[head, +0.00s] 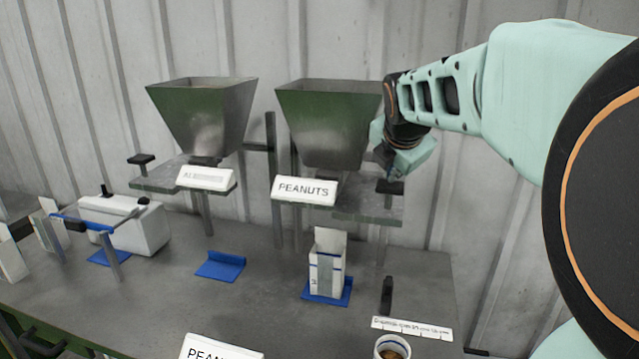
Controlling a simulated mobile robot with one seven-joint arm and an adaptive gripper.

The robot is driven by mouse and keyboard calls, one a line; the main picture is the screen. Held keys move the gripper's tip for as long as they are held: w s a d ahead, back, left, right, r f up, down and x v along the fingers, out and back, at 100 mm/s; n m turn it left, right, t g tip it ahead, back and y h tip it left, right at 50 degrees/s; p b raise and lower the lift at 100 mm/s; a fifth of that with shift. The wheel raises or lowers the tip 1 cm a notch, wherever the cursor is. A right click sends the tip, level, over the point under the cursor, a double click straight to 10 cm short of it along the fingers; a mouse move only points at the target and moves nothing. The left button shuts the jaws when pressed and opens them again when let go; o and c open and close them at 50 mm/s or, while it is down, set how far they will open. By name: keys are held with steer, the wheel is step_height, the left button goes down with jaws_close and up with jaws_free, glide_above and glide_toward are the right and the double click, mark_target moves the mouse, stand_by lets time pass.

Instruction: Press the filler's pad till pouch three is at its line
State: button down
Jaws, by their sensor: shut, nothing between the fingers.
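The peanut filler is a green-grey metal hopper (330,125) behind a white PEANUTS label (304,190). Its black pad (391,187) is on the right end of the filler's shelf. My gripper (388,175) is shut and points down at the pad; I cannot tell whether its tips touch it. A white open-topped pouch (327,264) stands upright on a blue mat (322,299) below the filler. It has a blue line and a small dark mark on its side, too small to read surely.
A second hopper (203,115) with its own pad (141,158) stands to the left, above an empty blue mat (220,266). A white box-shaped machine (126,228) and several pouches are at the far left. A cup (392,348) with brown contents sits at the front right.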

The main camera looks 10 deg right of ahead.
mark_target(391, 187)
steer(key=shift+f+b, duration=1.15)
steer(key=shift+f, duration=0.6)
stand_by(1.3)
stand_by(0.4)
steer(key=shift+r+p, duration=1.85)
steer(key=shift+r, duration=0.3)
steer(key=shift+r, duration=0.1)
step_height(391, 187, up, 5)
steer(key=p, duration=0.4)
